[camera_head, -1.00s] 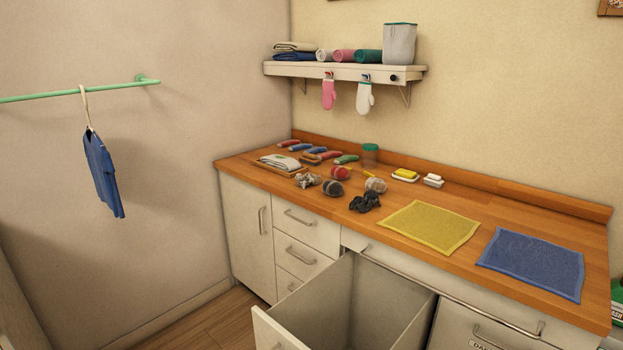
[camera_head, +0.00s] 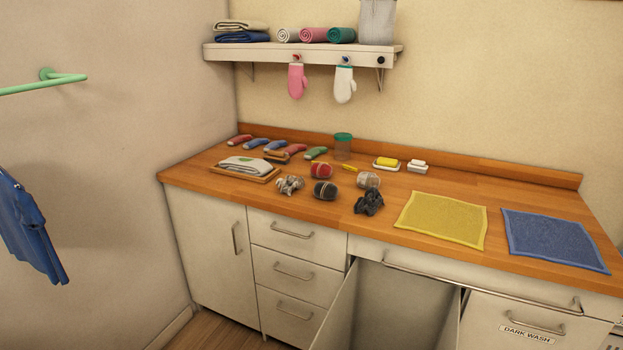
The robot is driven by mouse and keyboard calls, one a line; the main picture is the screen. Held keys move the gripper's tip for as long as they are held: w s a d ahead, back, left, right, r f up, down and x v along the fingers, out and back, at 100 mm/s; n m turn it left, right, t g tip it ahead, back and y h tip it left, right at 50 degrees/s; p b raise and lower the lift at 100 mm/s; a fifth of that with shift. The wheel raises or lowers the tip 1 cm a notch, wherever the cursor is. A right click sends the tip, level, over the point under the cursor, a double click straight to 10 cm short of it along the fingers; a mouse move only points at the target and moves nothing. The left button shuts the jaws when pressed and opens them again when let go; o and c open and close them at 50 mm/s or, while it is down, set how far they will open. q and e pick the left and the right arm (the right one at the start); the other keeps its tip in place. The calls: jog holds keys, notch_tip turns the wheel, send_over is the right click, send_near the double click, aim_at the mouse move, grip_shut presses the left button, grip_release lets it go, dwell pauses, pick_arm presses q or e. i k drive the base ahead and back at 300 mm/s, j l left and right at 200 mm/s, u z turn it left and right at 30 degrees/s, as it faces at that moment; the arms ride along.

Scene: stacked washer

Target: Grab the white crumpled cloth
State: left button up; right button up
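A small whitish-grey crumpled cloth (camera_head: 290,184) lies on the wooden counter (camera_head: 300,216), near its front edge and left of a dark grey rolled bundle (camera_head: 325,190). A dark grey crumpled cloth (camera_head: 369,203) lies further right. Neither of my grippers is in view, and nothing of my arms shows.
A wooden tray (camera_head: 270,178) with a folded white cloth stands left of the crumpled cloth. Red (camera_head: 321,171) and beige (camera_head: 368,180) bundles lie close by. A yellow mat (camera_head: 441,221) and a blue mat (camera_head: 548,240) lie right. An open bin drawer (camera_head: 400,310) juts out below the counter.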

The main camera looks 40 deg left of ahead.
aim_at(290, 183)
jog(key=j+z, duration=0.5)
jog(key=j, duration=0.4)
jog(key=k+j+z, duration=0.1)
jog(key=j+z, duration=0.35)
jog(key=j, duration=0.5)
jog(key=j+z, duration=0.25)
jog(key=j, duration=0.7)
jog(key=j+z, duration=0.25)
jog(key=j, duration=0.75)
